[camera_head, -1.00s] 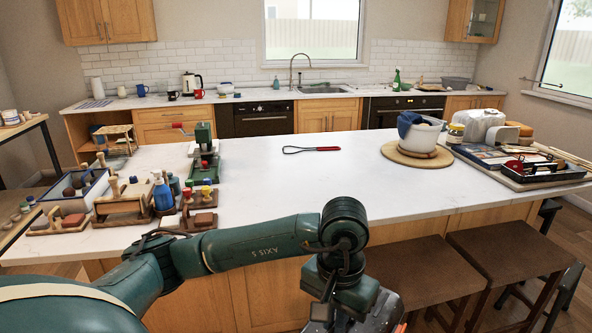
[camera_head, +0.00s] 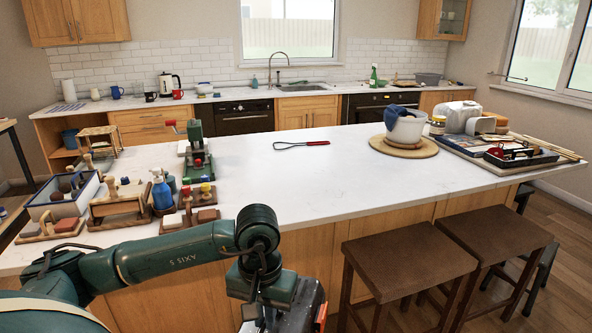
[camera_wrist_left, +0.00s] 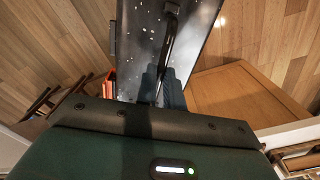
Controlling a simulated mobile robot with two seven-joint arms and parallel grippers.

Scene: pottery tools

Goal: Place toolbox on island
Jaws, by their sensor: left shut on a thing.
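The toolbox (camera_wrist_left: 140,48) is dark with pale specks and has a black bar handle, seen in the left wrist view. My left gripper (camera_wrist_left: 163,88) is shut on this handle, with the toolbox hanging beyond the fingers over the wooden floor. In the head view my left gripper (camera_head: 270,300) is low in the picture, in front of the island's near side and below its top. Only a dark part of the toolbox shows there, cut by the bottom edge. The island (camera_head: 310,185) has a white top and wooden sides. My right gripper is not in view.
Pottery tools and wooden holders (camera_head: 118,203) crowd the island's left end. A loop tool with a red handle (camera_head: 302,144) lies mid-top. The middle front is clear. Two brown stools (camera_head: 408,255) stand at the near side.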

